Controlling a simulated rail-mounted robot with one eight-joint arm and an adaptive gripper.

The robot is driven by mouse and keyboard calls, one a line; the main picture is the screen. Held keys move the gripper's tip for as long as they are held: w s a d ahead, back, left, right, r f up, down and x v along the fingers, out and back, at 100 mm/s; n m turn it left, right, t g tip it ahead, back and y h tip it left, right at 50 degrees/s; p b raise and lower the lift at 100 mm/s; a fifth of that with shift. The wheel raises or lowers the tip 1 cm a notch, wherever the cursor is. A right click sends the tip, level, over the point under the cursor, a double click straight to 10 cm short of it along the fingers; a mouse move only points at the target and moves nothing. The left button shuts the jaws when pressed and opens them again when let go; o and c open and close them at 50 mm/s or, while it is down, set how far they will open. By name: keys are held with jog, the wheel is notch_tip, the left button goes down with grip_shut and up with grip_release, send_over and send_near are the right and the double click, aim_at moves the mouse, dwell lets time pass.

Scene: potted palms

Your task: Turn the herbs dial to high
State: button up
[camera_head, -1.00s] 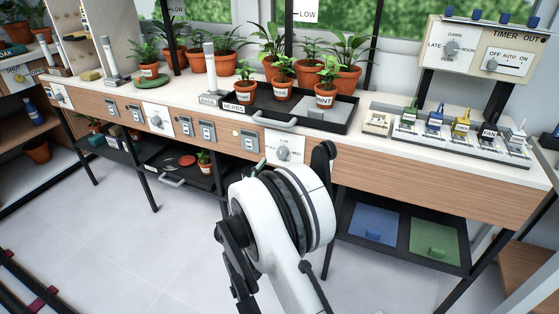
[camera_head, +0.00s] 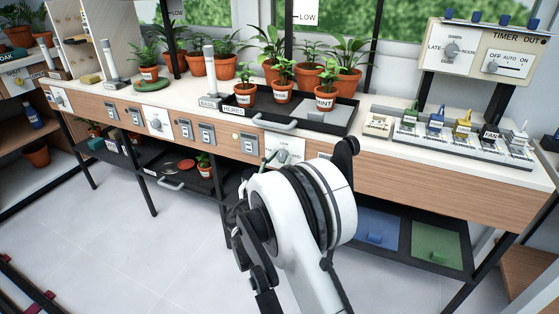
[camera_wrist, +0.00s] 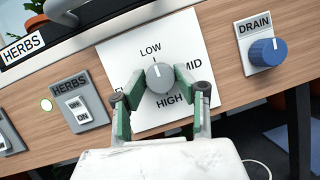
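The grey round dial (camera_wrist: 160,77) sits on a white plate (camera_wrist: 119,62) marked LOW, MID and HIGH. In the wrist view LOW is above the dial, MID to its right and HIGH below it. A small light mark on the dial's upper part appears to face LOW. My gripper (camera_wrist: 167,84) has its two green-and-grey fingers on either side of the dial, with gaps visible between fingers and dial. In the head view the plate (camera_head: 290,144) is on the bench front, and my arm partly hides the lower plate and the gripper.
A HERBS switch (camera_wrist: 80,107) is left of the plate and a blue DRAIN knob (camera_wrist: 267,52) is to its right. The HERBS tray (camera_head: 345,117) with potted plants stands above, its grey handle (camera_head: 273,124) jutting out over the bench front.

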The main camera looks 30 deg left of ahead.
jog(key=shift+c, duration=1.1)
